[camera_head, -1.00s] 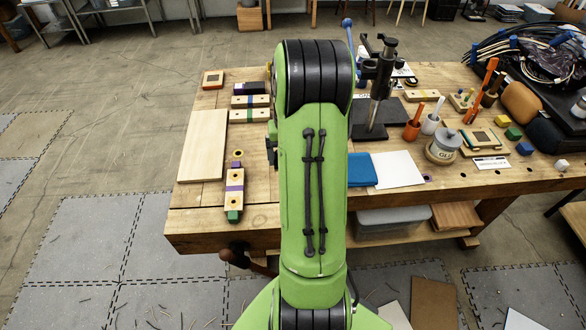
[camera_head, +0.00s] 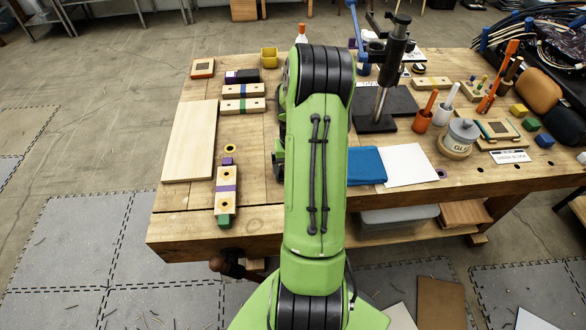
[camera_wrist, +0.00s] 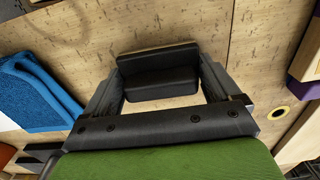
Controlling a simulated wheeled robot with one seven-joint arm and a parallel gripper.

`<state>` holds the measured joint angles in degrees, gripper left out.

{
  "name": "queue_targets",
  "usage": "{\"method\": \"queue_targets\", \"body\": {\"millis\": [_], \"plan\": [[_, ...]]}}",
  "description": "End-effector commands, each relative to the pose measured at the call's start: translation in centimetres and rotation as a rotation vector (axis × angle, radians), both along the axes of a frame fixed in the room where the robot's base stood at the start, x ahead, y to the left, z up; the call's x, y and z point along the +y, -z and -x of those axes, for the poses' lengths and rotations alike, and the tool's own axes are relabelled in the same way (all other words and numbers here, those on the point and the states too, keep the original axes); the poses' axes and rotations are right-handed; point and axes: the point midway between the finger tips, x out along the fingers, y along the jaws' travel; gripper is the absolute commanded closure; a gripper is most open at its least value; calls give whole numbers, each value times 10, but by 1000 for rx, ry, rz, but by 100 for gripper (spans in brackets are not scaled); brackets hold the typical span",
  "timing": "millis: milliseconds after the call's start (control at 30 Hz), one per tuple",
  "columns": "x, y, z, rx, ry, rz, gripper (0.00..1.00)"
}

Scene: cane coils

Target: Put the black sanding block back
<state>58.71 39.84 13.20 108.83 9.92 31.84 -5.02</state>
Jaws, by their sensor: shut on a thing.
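The black sanding block (camera_wrist: 158,84) shows in the wrist view between the two fingers of my gripper (camera_wrist: 160,72). It is dark, with a thin tan layer along its far edge. The gripper is shut on it, one finger at each end. Bare wooden bench top shows behind the block; I cannot tell whether the block touches the bench. In the head view my own arm hides the block and the fingers. A white label (camera_head: 510,157) lies at the right of the bench, its print too small to read surely.
The wooden workbench (camera_head: 240,135) holds a pale board (camera_head: 190,140), striped wooden blocks (camera_head: 227,190), a blue cloth (camera_head: 366,166), white paper (camera_head: 408,164) and a black-based stand (camera_head: 376,122). A glue pot (camera_head: 460,137) and tool cups stand at right.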

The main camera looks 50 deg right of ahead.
Motion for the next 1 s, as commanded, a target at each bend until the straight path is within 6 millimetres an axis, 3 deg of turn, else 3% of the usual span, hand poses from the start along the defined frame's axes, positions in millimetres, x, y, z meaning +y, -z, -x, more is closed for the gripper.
{"method": "queue_targets", "body": {"millis": [300,333,367,667,1000], "plan": [[0,4,-1,-1,-1,2,38],[0,3,-1,-1,-1,2,5],[0,2,0,-1,-1,2,1],[-1,-5,0,-2,0,2,0],[-1,-90,-1,-5,-1,5,0]]}}
